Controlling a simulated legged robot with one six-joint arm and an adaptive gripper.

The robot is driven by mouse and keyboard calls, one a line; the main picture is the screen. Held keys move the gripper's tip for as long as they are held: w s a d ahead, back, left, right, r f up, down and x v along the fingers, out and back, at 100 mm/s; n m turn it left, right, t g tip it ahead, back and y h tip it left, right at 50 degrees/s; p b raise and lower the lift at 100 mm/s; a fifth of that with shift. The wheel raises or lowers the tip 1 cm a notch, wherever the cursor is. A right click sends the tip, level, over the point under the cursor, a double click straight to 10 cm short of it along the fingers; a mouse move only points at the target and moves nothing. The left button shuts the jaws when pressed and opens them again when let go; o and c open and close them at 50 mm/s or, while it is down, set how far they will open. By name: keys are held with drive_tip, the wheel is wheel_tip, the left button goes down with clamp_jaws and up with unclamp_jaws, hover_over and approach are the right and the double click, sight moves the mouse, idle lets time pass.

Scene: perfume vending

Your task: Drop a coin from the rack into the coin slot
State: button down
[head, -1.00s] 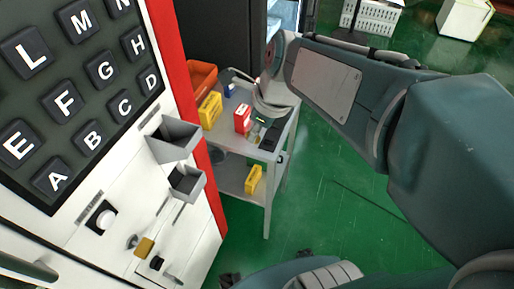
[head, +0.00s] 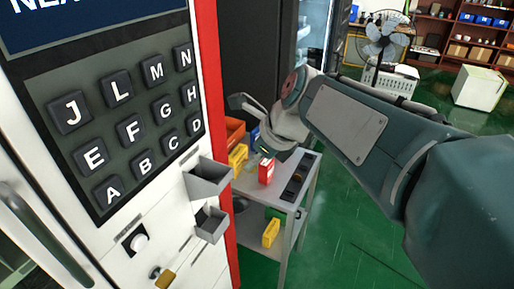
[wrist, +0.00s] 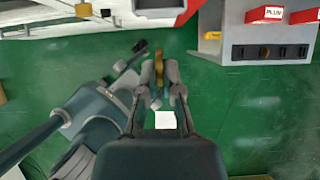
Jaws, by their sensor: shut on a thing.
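My gripper (wrist: 159,78) is shut on a gold-brown coin (wrist: 158,66), which sticks out past the fingertips in the wrist view. In the head view my gripper (head: 266,150) is above the cart, and its fingertips and the coin are too small to make out clearly. The dark coin rack (head: 297,178) lies on the cart top, clear of the gripper. It also shows at the upper right of the wrist view (wrist: 290,52), with a coin (wrist: 264,52) in it. Grey hoppers (head: 209,178) stick out of the vending machine (head: 90,235); I cannot tell which opening is the coin slot.
The grey cart (head: 310,165) holds a red box (head: 266,171), a yellow bin (head: 238,158) and an orange bin (head: 235,130). A lettered keypad (head: 130,130) is on the machine front. Open green floor (head: 340,235) lies right of the cart.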

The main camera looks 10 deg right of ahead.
drive_tip(key=shift+w+a+f, duration=0.25)
drive_tip(key=shift+w+a, duration=0.2)
drive_tip(key=shift+a, duration=0.3)
drive_tip(key=w+a, duration=0.1)
drive_tip(key=w+a+f, duration=0.1)
drive_tip(key=w+a, duration=0.1)
drive_tip(key=a, duration=0.1)
drive_tip(key=shift+w+f, duration=0.2)
drive_tip(key=shift+f, duration=0.2)
drive_tip(key=shift+w+a+f, duration=0.45)
drive_tip(key=shift+a+f, duration=0.1)
drive_tip(key=shift+f, duration=0.15)
drive_tip(key=shift+w+a+f, duration=0.45)
drive_tip(key=shift+a+f, duration=0.05)
drive_tip(key=shift+f, duration=0.15)
drive_tip(key=c, duration=0.7)
unclamp_jaws()
